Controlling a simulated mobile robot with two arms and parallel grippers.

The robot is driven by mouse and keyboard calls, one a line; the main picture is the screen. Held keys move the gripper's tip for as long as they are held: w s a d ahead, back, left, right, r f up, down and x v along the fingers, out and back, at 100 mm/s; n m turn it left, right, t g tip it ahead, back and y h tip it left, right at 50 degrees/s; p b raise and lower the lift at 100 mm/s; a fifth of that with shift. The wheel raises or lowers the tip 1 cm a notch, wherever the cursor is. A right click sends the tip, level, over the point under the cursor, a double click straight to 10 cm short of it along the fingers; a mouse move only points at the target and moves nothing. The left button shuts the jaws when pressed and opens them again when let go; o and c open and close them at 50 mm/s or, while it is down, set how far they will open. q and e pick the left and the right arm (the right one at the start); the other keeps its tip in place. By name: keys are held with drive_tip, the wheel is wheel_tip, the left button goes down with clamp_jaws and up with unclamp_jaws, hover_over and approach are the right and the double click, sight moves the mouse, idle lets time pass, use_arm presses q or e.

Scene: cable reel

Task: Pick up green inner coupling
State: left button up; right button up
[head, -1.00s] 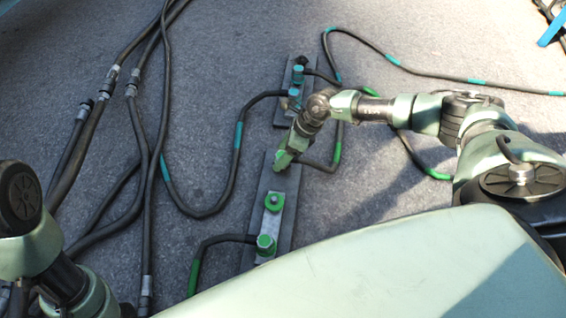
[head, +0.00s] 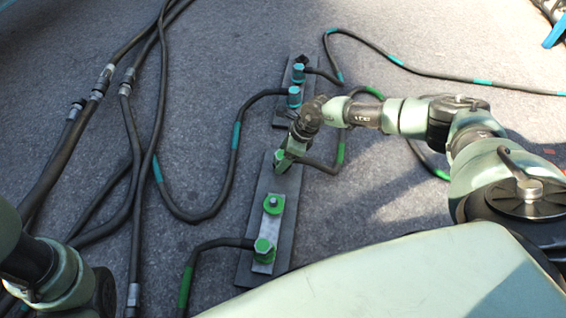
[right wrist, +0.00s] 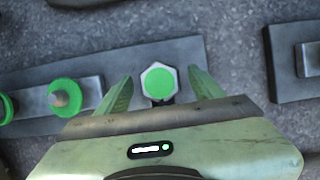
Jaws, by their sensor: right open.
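The green inner coupling (head: 281,157), a hex-topped green cap, stands at the far end of the near dark plate (head: 282,222). In the right wrist view the green inner coupling (right wrist: 158,81) sits between my two fingers, with a gap on each side. My right gripper (head: 286,161) is open around it and holds nothing. Its open fingers also show in the right wrist view (right wrist: 160,76). A black cable joins the coupling's lower side. My left arm shows at the lower left, but its gripper is out of view.
The same plate carries a green ring on a post (head: 272,204) and another green hex coupling (head: 264,247) with a cable. A second plate with teal couplings (head: 295,96) lies beyond. Black cables (head: 130,130) run over the asphalt on the left.

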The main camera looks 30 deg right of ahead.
drive_tip(key=shift+r, duration=0.1)
clamp_jaws()
